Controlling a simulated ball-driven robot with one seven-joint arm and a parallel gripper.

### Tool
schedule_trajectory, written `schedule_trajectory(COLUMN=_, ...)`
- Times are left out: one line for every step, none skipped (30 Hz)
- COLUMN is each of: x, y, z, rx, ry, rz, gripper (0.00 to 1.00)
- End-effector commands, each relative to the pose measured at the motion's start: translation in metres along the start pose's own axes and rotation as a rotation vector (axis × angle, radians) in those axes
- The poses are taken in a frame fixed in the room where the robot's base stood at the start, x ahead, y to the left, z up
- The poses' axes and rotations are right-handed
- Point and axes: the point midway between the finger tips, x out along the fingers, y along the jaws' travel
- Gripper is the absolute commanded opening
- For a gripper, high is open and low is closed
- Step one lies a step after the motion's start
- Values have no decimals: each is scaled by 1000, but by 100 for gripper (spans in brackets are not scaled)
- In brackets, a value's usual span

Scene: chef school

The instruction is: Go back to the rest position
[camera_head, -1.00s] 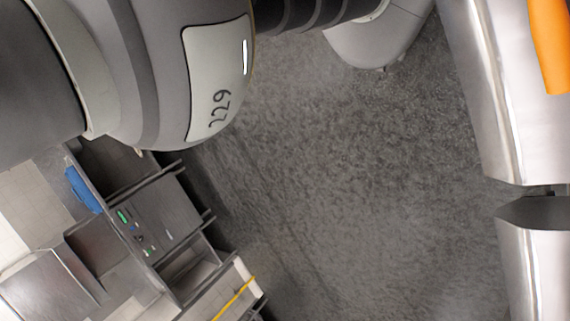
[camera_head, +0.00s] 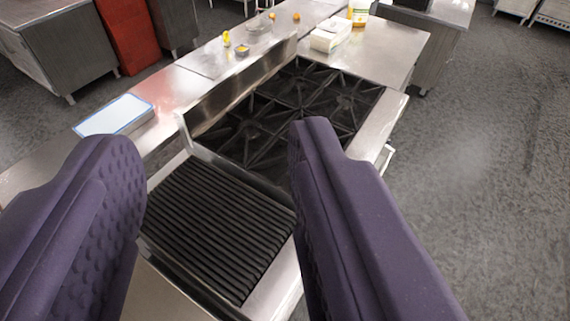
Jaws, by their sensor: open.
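My gripper (camera_head: 212,150) shows as two dark purple padded fingers at the lower left and lower middle. The fingers are wide apart and nothing is between them. Through the gap I see a ribbed black grill (camera_head: 218,225) and part of a black gas stove top (camera_head: 255,135) beyond it. The gripper appears to be above the counter, not touching it. The rest of my arm is out of view.
A white tray with a blue rim (camera_head: 115,115) lies on the steel counter at left. A white box (camera_head: 331,35) and a bottle (camera_head: 360,12) stand on the far counter. A red cabinet (camera_head: 130,35) is at the back left. Grey floor (camera_head: 480,150) is clear at right.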

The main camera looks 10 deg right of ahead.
Motion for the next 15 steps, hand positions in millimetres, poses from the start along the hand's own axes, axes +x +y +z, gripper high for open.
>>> schedule_trajectory(x=0, y=0, z=1, rx=-1, ry=0, rz=0, gripper=50)
schedule_trajectory(x=1, y=0, z=3, rx=-1, ry=0, rz=0, gripper=50)
schedule_trajectory(x=2, y=0, z=7, rx=-2, ry=-1, rz=0, gripper=50)
schedule_trajectory(x=3, y=0, z=11, rx=-2, ry=-1, rz=0, gripper=50)
schedule_trajectory(x=4, y=0, z=17, rx=-2, ry=-1, rz=0, gripper=50)
schedule_trajectory(x=6, y=0, z=26, rx=-2, ry=-1, rz=0, gripper=50)
schedule_trajectory(x=8, y=0, z=34, rx=-3, ry=-1, rz=0, gripper=50)
schedule_trajectory(x=11, y=0, z=44, rx=-3, ry=-2, rz=0, gripper=50)
schedule_trajectory(x=14, y=0, z=57, rx=-3, ry=-2, rz=0, gripper=50)
schedule_trajectory(x=17, y=0, z=68, rx=-3, ry=-2, rz=0, gripper=50)
schedule_trajectory(x=19, y=0, z=80, rx=-3, ry=-2, rz=0, gripper=50)
schedule_trajectory(x=23, y=0, z=96, rx=-3, ry=-2, rz=0, gripper=50)
schedule_trajectory(x=26, y=0, z=108, rx=-4, ry=-2, rz=0, gripper=50)
schedule_trajectory(x=28, y=0, z=119, rx=-4, ry=-2, rz=0, gripper=50)
schedule_trajectory(x=32, y=0, z=133, rx=-4, ry=-2, rz=0, gripper=50)
